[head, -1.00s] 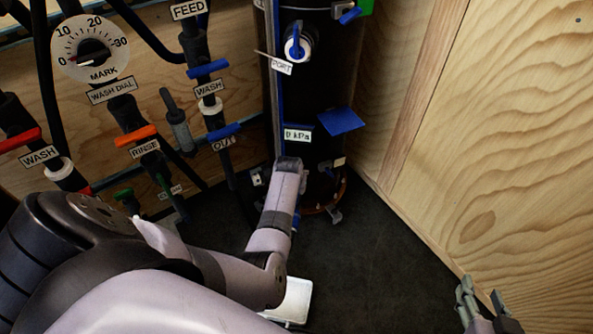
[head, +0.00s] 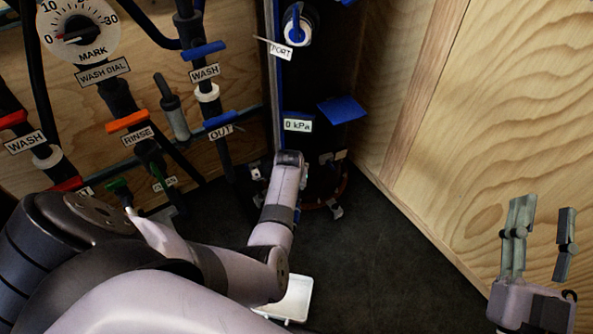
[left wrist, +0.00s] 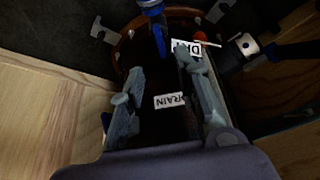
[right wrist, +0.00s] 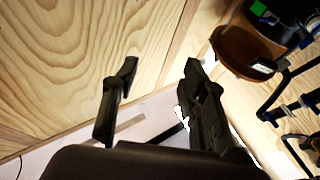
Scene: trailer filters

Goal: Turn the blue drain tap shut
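The blue drain tap (left wrist: 159,38) shows in the left wrist view at the foot of the dark column, by a DRAIN label (left wrist: 170,100). My left gripper (left wrist: 160,66) is open, its two fingers apart with the tap's blue handle just beyond the gap between the tips. I cannot tell whether a finger touches it. In the head view my left arm reaches the column's base and hides the tap and that gripper. My right gripper (head: 541,225) is open and empty at the lower right, before the plywood wall; its fingers also show in the right wrist view (right wrist: 161,66).
A plywood wall (head: 490,110) closes the right side. A panel with a wash dial (head: 77,32), hoses and coloured handles stands left. A blue flap (head: 342,109) juts from the column above my left arm. A white tray (head: 292,299) lies on the dark floor.

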